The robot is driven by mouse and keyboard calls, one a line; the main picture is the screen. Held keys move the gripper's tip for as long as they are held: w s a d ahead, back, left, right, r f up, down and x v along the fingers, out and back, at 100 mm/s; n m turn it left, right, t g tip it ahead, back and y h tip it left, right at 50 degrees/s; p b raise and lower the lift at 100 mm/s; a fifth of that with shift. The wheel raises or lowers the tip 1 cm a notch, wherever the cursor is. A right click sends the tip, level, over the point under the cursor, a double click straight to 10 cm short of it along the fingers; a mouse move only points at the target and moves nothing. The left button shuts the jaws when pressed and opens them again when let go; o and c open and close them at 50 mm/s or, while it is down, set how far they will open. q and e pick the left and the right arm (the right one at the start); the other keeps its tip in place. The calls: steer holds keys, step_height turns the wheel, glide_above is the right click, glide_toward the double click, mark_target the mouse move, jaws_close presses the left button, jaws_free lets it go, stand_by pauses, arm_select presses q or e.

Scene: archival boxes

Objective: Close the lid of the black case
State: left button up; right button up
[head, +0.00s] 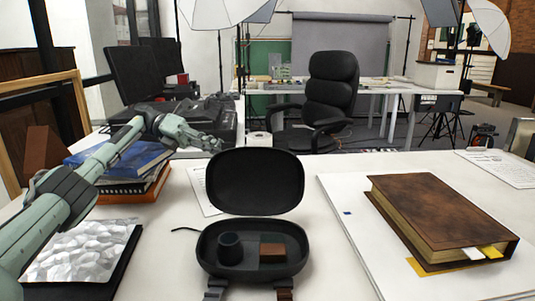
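The black case (222,272) stands on the white table, near the front middle. Its lid (255,182) is up, leaning back behind the base. Inside the base lie a dark cylinder (230,249) on the left and a brown block (272,252) on the right. Two small dark strap-like parts show at the case's front, cut by the frame's bottom edge; I cannot tell whether they are its latches. My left gripper (212,143) is behind and left of the lid, above the table, apart from the case. Its fingers are too small to read. My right gripper is not seen.
A large brown book (440,215) lies on a white board (350,230) at the right. Stacked books (135,185) and a silvery crumpled sheet (80,252) are at the left, under my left arm. A paper sheet (200,190) lies beside the lid. A black chair (330,95) stands beyond the table.

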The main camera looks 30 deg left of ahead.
mark_target(247, 161)
arm_select(q)
steer(key=p+x, duration=0.1)
steer(key=x, duration=0.6)
steer(key=shift+s+d+f, duration=0.15)
steer(key=shift+d+f, duration=0.1)
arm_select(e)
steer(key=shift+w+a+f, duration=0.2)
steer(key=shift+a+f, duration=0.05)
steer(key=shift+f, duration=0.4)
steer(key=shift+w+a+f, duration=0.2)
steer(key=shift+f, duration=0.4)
arm_select(q)
steer(key=shift+c, duration=0.6)
jaws_close()
